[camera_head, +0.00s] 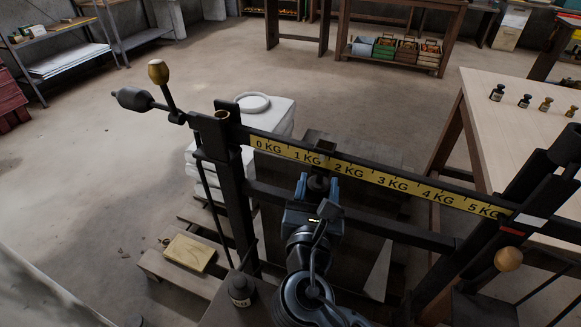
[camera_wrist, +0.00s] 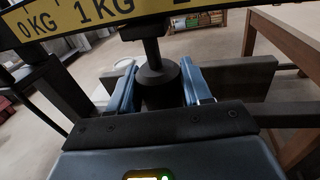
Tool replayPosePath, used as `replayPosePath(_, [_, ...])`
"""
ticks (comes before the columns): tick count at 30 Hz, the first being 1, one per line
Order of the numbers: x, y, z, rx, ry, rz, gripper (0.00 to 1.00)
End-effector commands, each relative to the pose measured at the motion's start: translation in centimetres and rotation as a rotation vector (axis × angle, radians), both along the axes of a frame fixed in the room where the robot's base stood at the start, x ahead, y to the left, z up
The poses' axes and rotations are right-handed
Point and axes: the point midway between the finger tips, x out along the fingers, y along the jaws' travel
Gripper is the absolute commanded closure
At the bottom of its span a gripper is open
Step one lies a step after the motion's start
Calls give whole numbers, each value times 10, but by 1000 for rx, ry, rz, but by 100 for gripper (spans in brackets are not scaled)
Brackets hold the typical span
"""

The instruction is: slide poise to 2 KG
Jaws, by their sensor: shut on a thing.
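The beam (camera_head: 375,165) carries a yellow scale strip marked 0 KG to 5 KG from left to right. The black poise (camera_head: 325,147) rides on the beam between the 1 KG and 2 KG labels, close to the left of the 2. Its dark knob hangs under the beam; in the wrist view the poise (camera_wrist: 157,85) shows as a cylinder below a thin stem. My gripper (camera_head: 318,188) is under the beam with its blue fingers on both sides of the knob, shut on it. The fingers also show in the wrist view (camera_wrist: 160,88).
The dark scale frame has a left post (camera_head: 238,190), a crossbar below the beam and a right post. A wooden table (camera_head: 520,95) with several small weights stands at the right. White sacks (camera_head: 265,115) are behind the left post.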

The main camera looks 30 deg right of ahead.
Motion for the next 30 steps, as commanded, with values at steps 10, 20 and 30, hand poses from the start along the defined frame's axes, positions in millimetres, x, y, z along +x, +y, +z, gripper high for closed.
replayPosePath(10, [-38,-27,-3,1,4,-2,100])
replayPosePath(20, [-38,-27,-4,1,3,0,50])
replayPosePath(30, [-38,-27,-3,1,1,0,32])
